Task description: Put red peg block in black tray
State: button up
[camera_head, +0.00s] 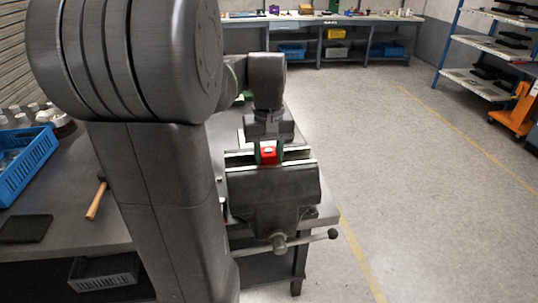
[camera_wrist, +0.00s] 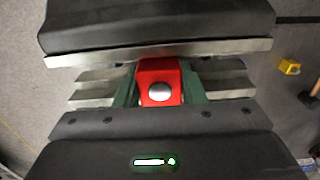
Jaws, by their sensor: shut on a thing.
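The red peg block (camera_head: 268,155) sits at the jaws of the bench vise (camera_head: 272,188). In the wrist view the red block (camera_wrist: 158,74) has a round silver peg on its face. My gripper (camera_head: 268,151) reaches down over the vise from above. Its green fingers lie against both sides of the block, shut on it, as the wrist view of my gripper (camera_wrist: 160,88) shows. Whether the block still touches the vise jaws I cannot tell. A flat black tray (camera_head: 25,229) lies on the bench at the left.
A wooden-handled hammer (camera_head: 97,201) lies on the bench between tray and vise, partly behind my arm. A blue crate (camera_head: 24,160) and several bottles stand behind the tray. The vise handle (camera_head: 308,239) sticks out at the front. A black crate (camera_head: 104,271) sits below the bench top.

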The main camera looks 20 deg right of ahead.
aim_at(268, 149)
jog(key=shift+r, duration=0.1)
jog(key=shift+r+p, duration=2.25)
jog(key=shift+r, duration=0.2)
jog(key=shift+r+p, duration=1.5)
jog(key=shift+r, duration=0.05)
jog(key=shift+f, duration=0.1)
